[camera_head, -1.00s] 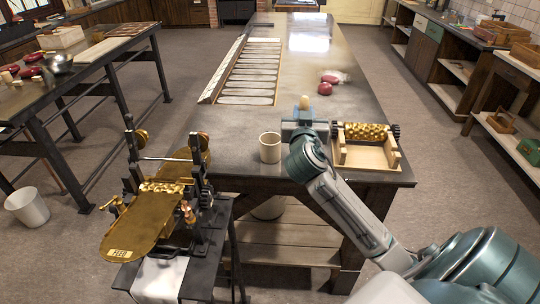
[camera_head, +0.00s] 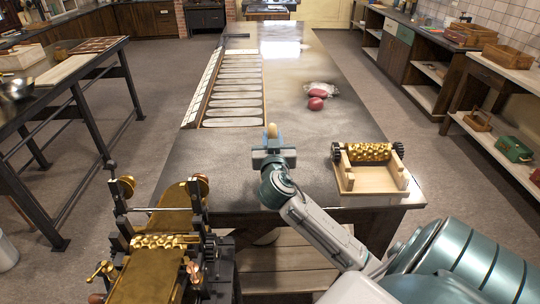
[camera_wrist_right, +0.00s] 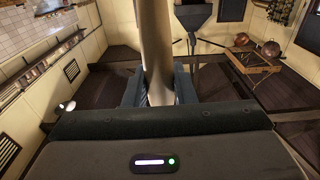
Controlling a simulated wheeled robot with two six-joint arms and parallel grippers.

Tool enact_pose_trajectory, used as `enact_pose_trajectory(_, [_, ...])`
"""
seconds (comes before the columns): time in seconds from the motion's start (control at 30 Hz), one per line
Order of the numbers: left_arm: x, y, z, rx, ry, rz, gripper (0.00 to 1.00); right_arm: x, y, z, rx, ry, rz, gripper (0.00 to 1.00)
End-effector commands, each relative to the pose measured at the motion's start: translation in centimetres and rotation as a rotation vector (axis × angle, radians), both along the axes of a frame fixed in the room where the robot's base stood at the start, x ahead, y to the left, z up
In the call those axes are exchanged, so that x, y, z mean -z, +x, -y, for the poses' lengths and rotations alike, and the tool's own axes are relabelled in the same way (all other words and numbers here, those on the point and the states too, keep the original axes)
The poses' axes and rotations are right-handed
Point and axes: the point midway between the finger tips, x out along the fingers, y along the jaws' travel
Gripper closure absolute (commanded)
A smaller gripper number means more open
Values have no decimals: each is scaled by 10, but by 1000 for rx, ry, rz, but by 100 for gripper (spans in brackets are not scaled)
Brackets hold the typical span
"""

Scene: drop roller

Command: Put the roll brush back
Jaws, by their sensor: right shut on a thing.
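My right gripper (camera_head: 272,150) is over the near left part of the long table. It is shut on a pale wooden handle that looks like the roll brush's; the handle's tip (camera_head: 272,130) sticks up above the jaws. In the right wrist view the handle (camera_wrist_right: 155,45) stands between the two fingers (camera_wrist_right: 160,88). The brush's working end is hidden. The cream mug seen earlier is not visible now; my gripper and forearm cover that part of the table. My left gripper is not in view.
A brass roller (camera_head: 368,152) lies in a wooden cradle (camera_head: 372,182) right of my gripper. The brass roller machine (camera_head: 165,235) stands at the lower left. Red lumps (camera_head: 316,103) lie farther back, and a long moulded tray (camera_head: 232,122) lies at the table's left edge.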

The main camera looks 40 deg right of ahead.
Motion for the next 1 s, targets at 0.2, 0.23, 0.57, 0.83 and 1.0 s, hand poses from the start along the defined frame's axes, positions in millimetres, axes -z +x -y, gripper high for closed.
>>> enact_pose_trajectory(0.2, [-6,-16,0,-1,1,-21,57,23,0,0,1,1,-4,100])
enact_pose_trajectory(0.23, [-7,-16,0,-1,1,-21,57,28,0,0,1,1,-4,100])
enact_pose_trajectory(0.57, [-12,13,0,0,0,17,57,49,0,0,0,-1,1,100])
enact_pose_trajectory(0.83, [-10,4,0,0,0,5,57,50,0,0,0,-1,1,61])
enact_pose_trajectory(1.0, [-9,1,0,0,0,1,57,50,0,0,0,-1,1,55])
